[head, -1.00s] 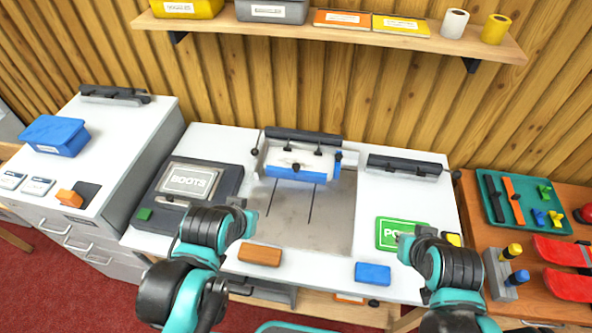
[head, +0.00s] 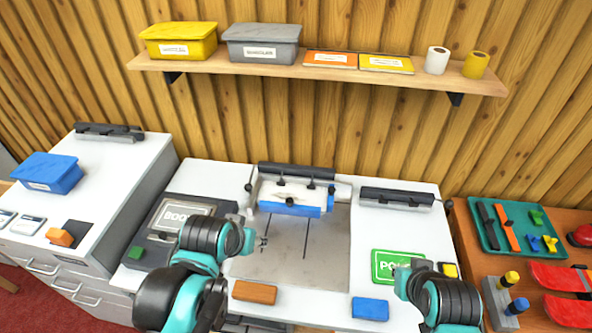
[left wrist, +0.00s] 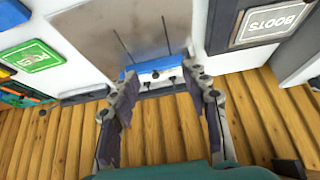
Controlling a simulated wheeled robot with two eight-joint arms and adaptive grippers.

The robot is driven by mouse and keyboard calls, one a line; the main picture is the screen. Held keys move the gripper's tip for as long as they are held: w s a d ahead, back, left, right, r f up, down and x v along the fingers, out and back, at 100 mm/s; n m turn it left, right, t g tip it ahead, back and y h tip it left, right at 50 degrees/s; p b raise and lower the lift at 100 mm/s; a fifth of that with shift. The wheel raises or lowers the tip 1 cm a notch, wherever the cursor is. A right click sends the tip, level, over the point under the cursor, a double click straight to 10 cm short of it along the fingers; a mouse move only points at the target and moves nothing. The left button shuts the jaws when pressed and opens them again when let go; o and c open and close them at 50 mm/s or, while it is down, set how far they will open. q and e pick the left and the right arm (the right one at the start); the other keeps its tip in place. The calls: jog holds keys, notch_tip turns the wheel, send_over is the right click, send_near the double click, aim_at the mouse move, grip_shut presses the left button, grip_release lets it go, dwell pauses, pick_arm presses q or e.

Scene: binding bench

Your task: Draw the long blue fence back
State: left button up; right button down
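The long blue fence (head: 290,209) is a blue bar along the front of a white carriage, at the back of the grey metal bed (head: 325,265). It also shows in the left wrist view (left wrist: 152,66), beyond my fingers. My left gripper (left wrist: 162,78) is open with nothing between its fingers. In the head view its fingertips (head: 263,242) are small and partly hidden by the arm, over the bed, in front of and left of the fence. They look apart from it. My right gripper's fingers are hidden behind its own wrist, near the green panel.
Two slots run along the bed. A grey BOOTS panel (head: 180,217) lies left and a green panel (head: 397,266) right. An orange block (head: 255,292) and a blue block (head: 370,308) sit at the front edge. A shelf (head: 330,72) with boxes hangs above.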

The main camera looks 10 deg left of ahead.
pick_arm(q)
jog(key=w+r+g, duration=0.1)
jog(key=w+r, duration=0.2)
jog(key=w, duration=0.3)
jog(key=m+g+p, duration=0.2)
jog(key=g+p, duration=0.2)
jog(key=g, duration=0.1)
send_over(290, 200)
notch_tip(290, 200, down, 11)
notch_tip(290, 200, down, 8)
jog(key=shift+f+b, duration=0.25)
jog(key=shift+b, duration=0.55)
grip_shut()
